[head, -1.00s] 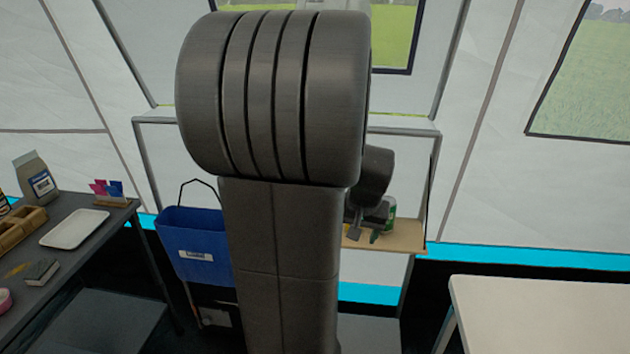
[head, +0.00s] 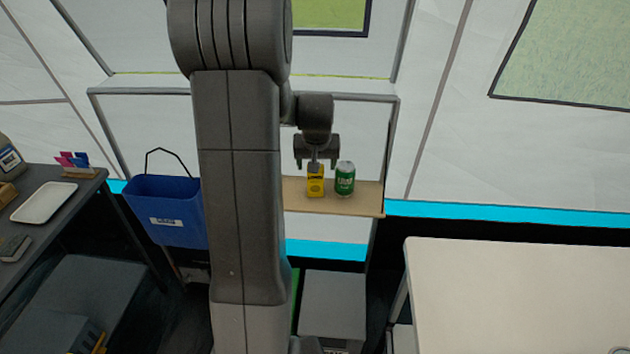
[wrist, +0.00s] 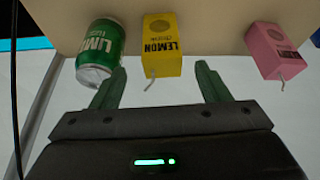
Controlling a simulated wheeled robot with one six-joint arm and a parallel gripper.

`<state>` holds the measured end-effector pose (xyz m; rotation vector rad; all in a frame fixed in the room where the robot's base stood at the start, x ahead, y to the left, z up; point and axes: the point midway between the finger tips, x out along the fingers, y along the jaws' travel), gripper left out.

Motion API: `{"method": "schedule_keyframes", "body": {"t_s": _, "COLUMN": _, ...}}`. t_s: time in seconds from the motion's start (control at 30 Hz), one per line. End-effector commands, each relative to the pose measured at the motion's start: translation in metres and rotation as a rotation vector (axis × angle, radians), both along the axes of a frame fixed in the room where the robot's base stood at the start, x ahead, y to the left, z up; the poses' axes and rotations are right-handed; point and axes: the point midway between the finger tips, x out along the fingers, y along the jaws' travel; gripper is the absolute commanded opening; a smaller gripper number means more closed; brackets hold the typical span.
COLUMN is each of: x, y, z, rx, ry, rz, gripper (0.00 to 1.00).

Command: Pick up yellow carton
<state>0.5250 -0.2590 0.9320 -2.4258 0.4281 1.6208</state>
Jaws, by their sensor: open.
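The yellow carton (head: 316,187), a lemon drink box, stands on a wooden shelf, beside a green can. In the wrist view the yellow carton (wrist: 161,46) lies ahead of and between the two fingers of my gripper (wrist: 160,85), with a thin straw at its near end. My gripper is open and empty, and the fingertips look short of the carton. In the head view my gripper (head: 316,165) is at the carton, and partly hides its top.
The green lime can (wrist: 101,44) is close beside the carton, near one finger. A pink carton (wrist: 273,50) stands apart on the other side. The wooden shelf (head: 365,208) holds them. A blue bin (head: 165,210) hangs left; a white table (head: 520,290) is at right.

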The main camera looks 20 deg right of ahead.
Motion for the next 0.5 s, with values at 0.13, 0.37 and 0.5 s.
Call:
{"method": "schedule_keyframes", "body": {"t_s": 0.13, "x": 0.003, "y": -0.001, "z": -0.007, "rx": 0.001, "ry": 0.002, "rz": 0.000, "gripper": 0.69}}
{"method": "schedule_keyframes", "body": {"t_s": 0.37, "x": 0.017, "y": -0.003, "z": -0.030, "rx": 0.002, "ry": 0.003, "rz": 0.000, "gripper": 0.69}}
{"method": "schedule_keyframes", "body": {"t_s": 0.5, "x": 0.022, "y": -0.005, "z": -0.044, "rx": 0.001, "ry": 0.002, "rz": 0.000, "gripper": 0.69}}
